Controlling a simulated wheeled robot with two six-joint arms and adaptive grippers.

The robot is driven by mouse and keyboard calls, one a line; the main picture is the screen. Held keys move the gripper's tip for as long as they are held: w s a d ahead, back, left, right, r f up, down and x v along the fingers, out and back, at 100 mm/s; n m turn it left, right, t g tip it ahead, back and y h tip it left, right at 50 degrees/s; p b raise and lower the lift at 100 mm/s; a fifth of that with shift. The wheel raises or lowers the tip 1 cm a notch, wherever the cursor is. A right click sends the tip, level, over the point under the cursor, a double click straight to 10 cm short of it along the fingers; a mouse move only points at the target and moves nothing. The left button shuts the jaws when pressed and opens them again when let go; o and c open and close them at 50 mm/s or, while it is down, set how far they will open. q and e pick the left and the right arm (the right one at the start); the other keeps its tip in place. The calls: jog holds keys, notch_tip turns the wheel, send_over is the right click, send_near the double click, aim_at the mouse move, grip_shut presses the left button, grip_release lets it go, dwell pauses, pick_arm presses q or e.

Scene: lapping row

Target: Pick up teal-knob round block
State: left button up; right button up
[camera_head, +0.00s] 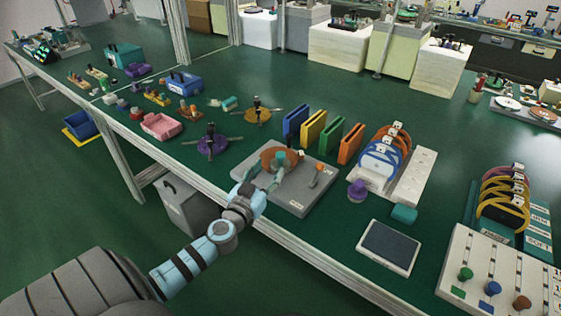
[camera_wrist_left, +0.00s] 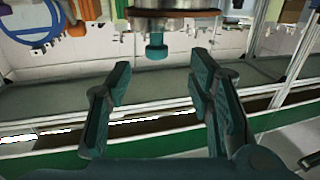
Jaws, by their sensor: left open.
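The teal knob (camera_head: 280,156) stands on a round brown-orange block (camera_head: 266,160), which is on a grey plate (camera_head: 298,205) near the table's front edge. In the left wrist view the teal knob (camera_wrist_left: 157,46) shows at the top middle, with the round block's dark edge (camera_wrist_left: 180,22) cut off by the frame. My left gripper (camera_head: 266,176) is on the front side of the block. Its two fingers (camera_wrist_left: 161,85) are apart with nothing between them, and the knob lies beyond the tips, roughly centred. My right gripper is not in view.
An orange-topped small part (camera_head: 319,168) sits on the plate to the right. Blue (camera_head: 296,121), yellow, green and orange upright panels stand behind. A purple knobbed piece (camera_head: 357,191) and a flat dark-topped pad (camera_head: 390,247) lie right. A purple three-armed piece (camera_head: 211,145) lies left.

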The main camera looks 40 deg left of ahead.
aim_at(278, 158)
pick_arm(q)
jog(key=x, duration=0.8)
jog(key=shift+w+d, duration=0.2)
jog(key=shift+w, duration=0.05)
jog(key=shift+s+r+p, duration=0.1)
jog(key=shift+r+p, duration=0.05)
jog(key=shift+p, duration=0.15)
grip_shut()
